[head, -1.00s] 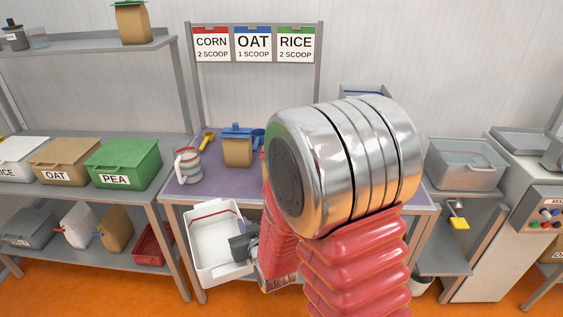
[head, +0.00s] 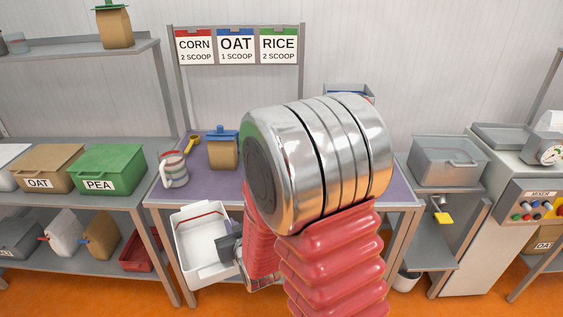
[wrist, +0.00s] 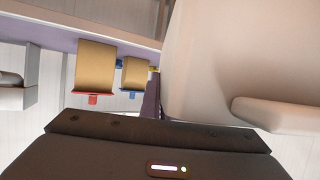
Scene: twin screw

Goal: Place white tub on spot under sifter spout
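The white tub (head: 196,240) is a deep open box with a red line inside. It hangs in front of the table at lower left in the head view, lifted off any surface. My gripper (head: 232,247) is at the tub's right side and appears shut on its wall; the fingertips are partly hidden. In the wrist view the tub's pale wall (wrist: 220,60) fills the upper right, close to the gripper.
The purple-topped table (head: 200,195) holds a striped jug (head: 173,170), a yellow scoop (head: 192,145) and a tan container with a blue lid (head: 223,150). A mixer panel (head: 535,208) stands at far right.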

